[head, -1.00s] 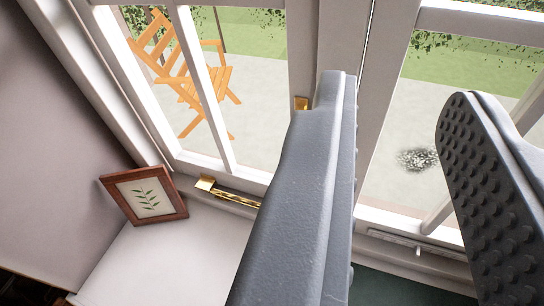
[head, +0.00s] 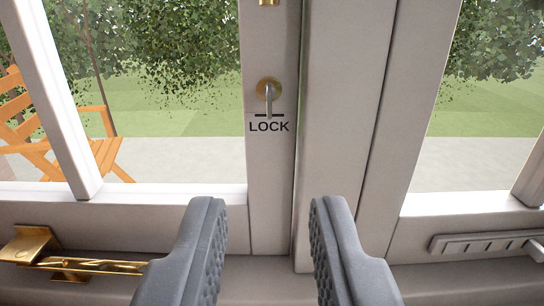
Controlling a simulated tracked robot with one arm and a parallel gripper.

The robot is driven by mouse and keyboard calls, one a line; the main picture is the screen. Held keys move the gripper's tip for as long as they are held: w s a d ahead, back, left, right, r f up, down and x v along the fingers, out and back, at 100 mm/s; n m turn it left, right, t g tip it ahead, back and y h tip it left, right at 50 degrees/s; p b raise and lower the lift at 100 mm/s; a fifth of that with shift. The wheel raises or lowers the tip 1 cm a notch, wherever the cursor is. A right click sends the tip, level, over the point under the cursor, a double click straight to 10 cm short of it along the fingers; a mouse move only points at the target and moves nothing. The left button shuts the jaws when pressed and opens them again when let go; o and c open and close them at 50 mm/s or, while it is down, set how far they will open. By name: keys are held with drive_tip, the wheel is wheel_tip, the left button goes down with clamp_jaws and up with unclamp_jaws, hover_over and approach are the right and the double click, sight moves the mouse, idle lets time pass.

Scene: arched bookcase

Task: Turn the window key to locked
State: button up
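The window key (head: 269,98) is a small silver piece in a round brass plate on the white window frame, at the upper middle of the head view. Its handle hangs straight down to a short dark line above the word LOCK (head: 269,126). My gripper (head: 265,208) is open, with its two grey padded fingers apart and nothing between them. The fingers are low in the view, below the key and not touching it.
A brass window stay (head: 75,258) lies along the sill at the lower left. A white slotted vent (head: 485,243) is at the lower right. A thick vertical frame post (head: 345,120) stands right of the key. An orange chair (head: 40,130) shows outside.

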sight(269, 104)
drive_tip(key=w+b, duration=0.2)
drive_tip(key=w, duration=1.1)
drive_tip(key=shift+w, duration=0.15)
clamp_jaws()
